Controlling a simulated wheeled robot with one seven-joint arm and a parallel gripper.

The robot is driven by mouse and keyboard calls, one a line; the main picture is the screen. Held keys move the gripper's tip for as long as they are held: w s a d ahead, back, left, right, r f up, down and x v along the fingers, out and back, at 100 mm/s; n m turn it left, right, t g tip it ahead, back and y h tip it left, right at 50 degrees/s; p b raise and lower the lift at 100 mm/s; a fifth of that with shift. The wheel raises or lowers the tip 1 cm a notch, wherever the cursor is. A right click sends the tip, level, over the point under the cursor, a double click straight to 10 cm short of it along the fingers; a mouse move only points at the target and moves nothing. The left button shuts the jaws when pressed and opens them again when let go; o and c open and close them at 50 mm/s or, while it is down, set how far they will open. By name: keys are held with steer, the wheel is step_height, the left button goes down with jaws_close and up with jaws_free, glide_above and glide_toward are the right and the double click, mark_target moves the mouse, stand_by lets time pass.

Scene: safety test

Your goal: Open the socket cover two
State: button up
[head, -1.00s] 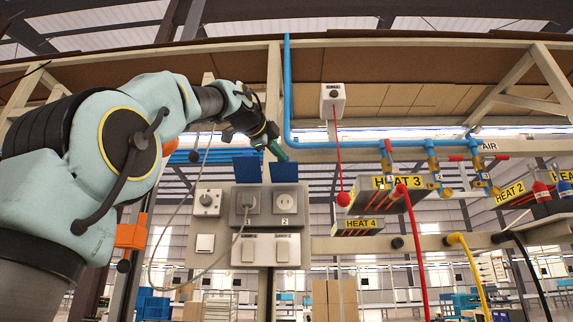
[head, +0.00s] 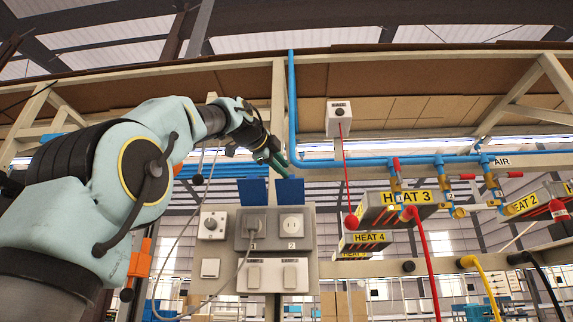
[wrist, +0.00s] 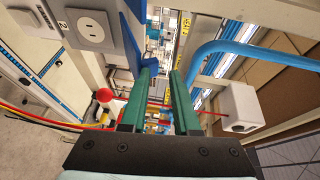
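Socket two (head: 291,225) is a white outlet marked 2 on a grey wall panel, and it is uncovered. Its blue cover (head: 290,191) stands raised above it. In the wrist view, socket two (wrist: 92,28) is at the upper left, with the blue cover (wrist: 133,42) sticking out beside it. My gripper (head: 277,165) is just above the raised cover in the head view. In the wrist view, its green fingers (wrist: 161,72) are apart with nothing held between them. The left finger is close to the cover; I cannot tell whether they touch.
Socket one (head: 252,222) has a plug and cable in it, and its blue cover (head: 252,191) is also raised. A blue pipe (head: 292,100) runs down close to my gripper. A white box (head: 339,118) with a red cord hangs to the right.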

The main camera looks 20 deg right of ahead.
steer(key=w+a+r+p, duration=0.2)
steer(key=w+r+p, duration=0.1)
steer(key=r+p, duration=0.2)
steer(key=shift+w+a+r, duration=0.2)
steer(key=shift+r, duration=0.5)
stand_by(0.4)
steer(key=b+v, duration=0.3)
steer(key=v, duration=0.7)
steer(key=shift+s+a, duration=0.25)
steer(key=shift+a, duration=0.05)
steer(key=shift+r, duration=0.1)
